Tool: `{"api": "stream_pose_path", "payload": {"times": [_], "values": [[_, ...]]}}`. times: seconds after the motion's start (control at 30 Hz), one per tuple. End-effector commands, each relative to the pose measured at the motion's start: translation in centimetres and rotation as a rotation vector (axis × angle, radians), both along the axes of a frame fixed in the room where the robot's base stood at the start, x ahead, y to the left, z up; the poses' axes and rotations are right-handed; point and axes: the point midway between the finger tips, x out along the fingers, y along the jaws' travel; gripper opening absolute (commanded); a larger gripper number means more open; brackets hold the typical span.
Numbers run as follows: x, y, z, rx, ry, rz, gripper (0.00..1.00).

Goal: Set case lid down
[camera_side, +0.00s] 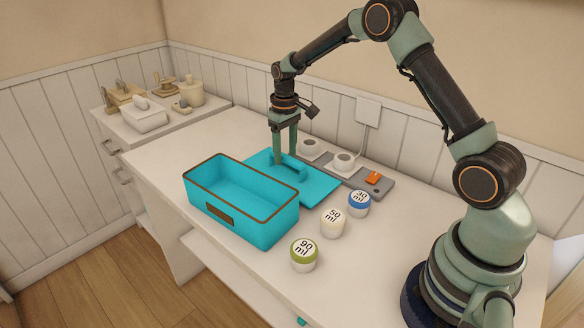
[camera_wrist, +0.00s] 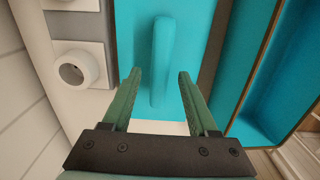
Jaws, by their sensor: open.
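The turquoise case lid (camera_side: 322,187) lies flat on the white table, behind and to the right of the case. It has a raised bar handle, which also shows in the wrist view (camera_wrist: 161,60). The turquoise open case (camera_side: 240,222) has a brown rim and looks empty inside. My gripper (camera_side: 287,158) points down over the lid at its handle. In the wrist view its two green fingers (camera_wrist: 157,80) are spread apart, with the near end of the handle between or just below them. I cannot tell whether they touch it.
Three jars stand in front of the lid: green-topped (camera_side: 303,254), plain-topped (camera_side: 333,222) and blue-topped (camera_side: 359,203). A grey strip (camera_side: 378,190) with white knobs and an orange switch lies behind the lid. A side cabinet (camera_side: 160,128) holds several items. The table's left part is clear.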

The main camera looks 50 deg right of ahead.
Motion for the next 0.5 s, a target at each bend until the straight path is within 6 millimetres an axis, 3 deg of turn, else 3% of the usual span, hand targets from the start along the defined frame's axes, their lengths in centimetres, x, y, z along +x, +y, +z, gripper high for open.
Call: {"api": "stream_pose_path", "payload": {"times": [0.23, 0.5], "values": [[0.1, 0.0, 5.3, -0.001, -0.005, 0.000, 0.59], [0.0, 0.0, 8.4, 0.000, -0.002, 0.000, 0.59]]}}
